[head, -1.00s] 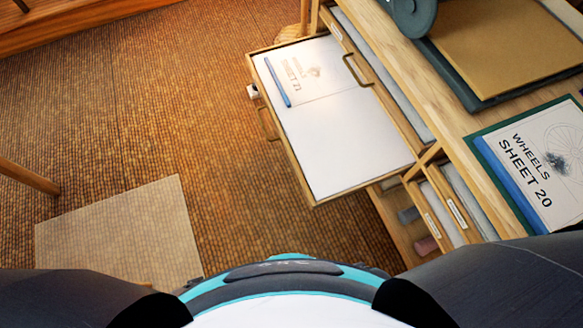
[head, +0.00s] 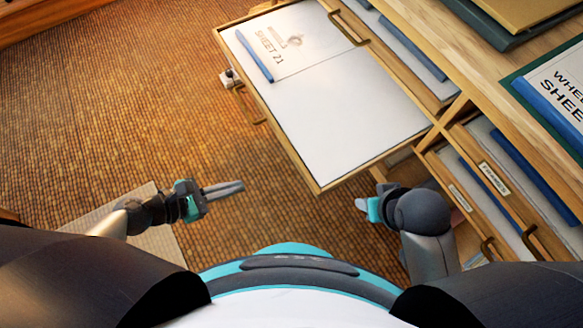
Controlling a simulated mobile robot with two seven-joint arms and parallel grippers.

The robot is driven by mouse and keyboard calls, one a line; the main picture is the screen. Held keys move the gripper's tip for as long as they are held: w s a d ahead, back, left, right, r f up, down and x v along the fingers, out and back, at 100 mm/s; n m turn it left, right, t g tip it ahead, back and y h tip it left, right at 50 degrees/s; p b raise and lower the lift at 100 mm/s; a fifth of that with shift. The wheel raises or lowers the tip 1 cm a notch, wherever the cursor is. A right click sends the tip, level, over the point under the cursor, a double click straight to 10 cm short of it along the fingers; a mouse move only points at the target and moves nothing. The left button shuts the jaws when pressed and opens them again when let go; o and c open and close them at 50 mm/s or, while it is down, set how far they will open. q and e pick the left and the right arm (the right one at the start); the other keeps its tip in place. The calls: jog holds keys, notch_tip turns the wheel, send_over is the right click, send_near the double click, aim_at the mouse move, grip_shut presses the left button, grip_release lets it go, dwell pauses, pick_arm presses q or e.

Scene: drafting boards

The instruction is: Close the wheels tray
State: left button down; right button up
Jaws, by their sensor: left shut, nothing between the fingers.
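The open tray (head: 322,184) sticks out from the wooden cabinet toward the left. It holds a white sheet (head: 345,110) headed with a drawing and "SHEET 21", and a blue strip (head: 254,55) lies on it. A brass handle (head: 240,105) shows on its outer left side. My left gripper (head: 240,188) is shut and empty, over the floor left of and below the tray, apart from it. My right gripper (head: 361,204) is just below the tray's near corner in the picture; its fingers are small and partly hidden, so I cannot tell whether they touch anything.
The cabinet top (head: 440,45) carries a green board with a "WHEELS SHEE..." paper (head: 570,80) and a dark folder. Other trays with labels and handles (head: 490,180) sit at the lower right. The floor (head: 130,110) left of the tray is clear, apart from a pale mat.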

pick_arm(q)
jog(key=d, duration=0.1)
jog(key=b, duration=0.4)
send_near(297, 165)
notch_tip(297, 165, down, 3)
jog(key=shift+n+h, duration=0.3)
jog(key=shift+h, duration=0.1)
jog(key=w+d, duration=0.2)
jog(key=d, duration=0.1)
jog(key=shift+w+d+p, duration=0.3)
jog(key=shift+w+p, duration=0.05)
jog(key=shift+w+d, duration=0.25)
jog(key=shift+d, duration=0.1)
pick_arm(e)
jog(key=w+a+r+t, duration=0.1)
jog(key=w+a+r+t+y, duration=0.1)
jog(key=a+r+t, duration=0.1)
jog(key=shift+w+r, duration=0.3)
jog(key=shift+w, duration=0.05)
